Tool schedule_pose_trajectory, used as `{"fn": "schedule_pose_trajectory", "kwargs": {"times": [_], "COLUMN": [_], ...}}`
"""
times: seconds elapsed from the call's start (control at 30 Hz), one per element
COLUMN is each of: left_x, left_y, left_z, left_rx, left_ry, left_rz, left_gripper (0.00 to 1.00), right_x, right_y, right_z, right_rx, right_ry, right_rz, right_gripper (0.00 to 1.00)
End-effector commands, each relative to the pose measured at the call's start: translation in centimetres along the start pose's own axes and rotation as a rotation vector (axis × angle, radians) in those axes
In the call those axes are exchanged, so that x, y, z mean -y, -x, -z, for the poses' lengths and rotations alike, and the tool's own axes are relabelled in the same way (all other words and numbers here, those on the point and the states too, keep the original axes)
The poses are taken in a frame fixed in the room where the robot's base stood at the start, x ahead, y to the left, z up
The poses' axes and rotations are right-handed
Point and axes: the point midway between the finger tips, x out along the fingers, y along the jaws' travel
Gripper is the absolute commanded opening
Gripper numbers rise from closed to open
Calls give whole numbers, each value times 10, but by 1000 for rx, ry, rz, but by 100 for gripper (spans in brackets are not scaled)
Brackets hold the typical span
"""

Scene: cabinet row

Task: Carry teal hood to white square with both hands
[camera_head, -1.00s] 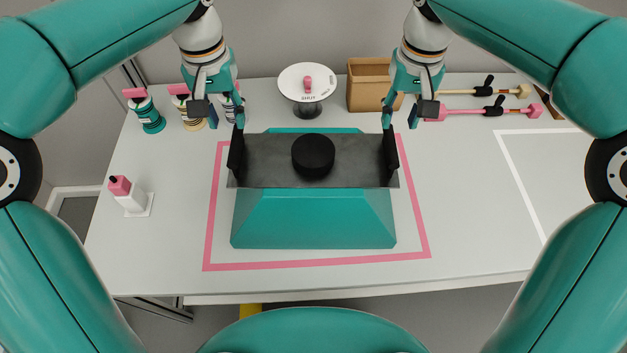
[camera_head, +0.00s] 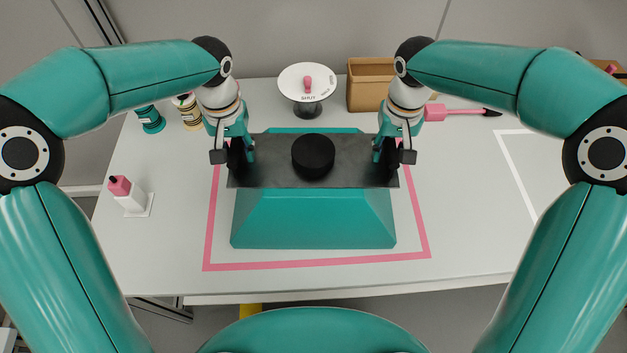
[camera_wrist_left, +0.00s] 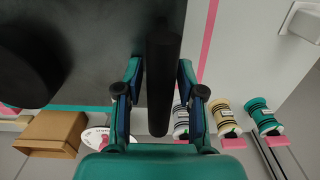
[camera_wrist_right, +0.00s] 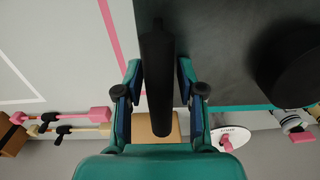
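The teal hood (camera_head: 313,219) sits inside a pink outline on the table, with a dark flat top, a black round knob (camera_head: 313,155) and a black upright handle at each end. My left gripper (camera_head: 240,150) is at the left handle (camera_wrist_left: 162,80), its open fingers on either side of it. My right gripper (camera_head: 386,150) is at the right handle (camera_wrist_right: 157,85), its open fingers likewise astride it. Narrow gaps show beside the handles in both wrist views. The white square (camera_head: 513,175) is an outline on the table at the right, partly hidden by my right arm.
A round white stand (camera_head: 320,84) and a cardboard box (camera_head: 370,88) are behind the hood. A pink tool (camera_head: 462,113) lies at the back right. Table right of the hood is clear.

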Motion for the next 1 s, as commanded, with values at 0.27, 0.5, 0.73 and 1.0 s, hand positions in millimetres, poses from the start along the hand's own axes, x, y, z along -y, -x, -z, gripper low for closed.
{"fn": "schedule_pose_trajectory", "kwargs": {"times": [0.27,0.5,0.73,1.0], "left_x": [0,0,1,1], "left_y": [0,1,2,10], "left_z": [0,0,0,0], "left_rx": [0,-1,-3,-3], "left_ry": [0,1,1,2], "left_rz": [0,0,-1,-1], "left_gripper": [0,0,0,0], "right_x": [0,0,1,1], "right_y": [0,1,2,9], "right_z": [0,0,1,1], "right_rx": [0,-1,-3,-2], "right_ry": [0,1,1,1], "right_rz": [0,0,1,0], "right_gripper": [0,0,0,0]}}
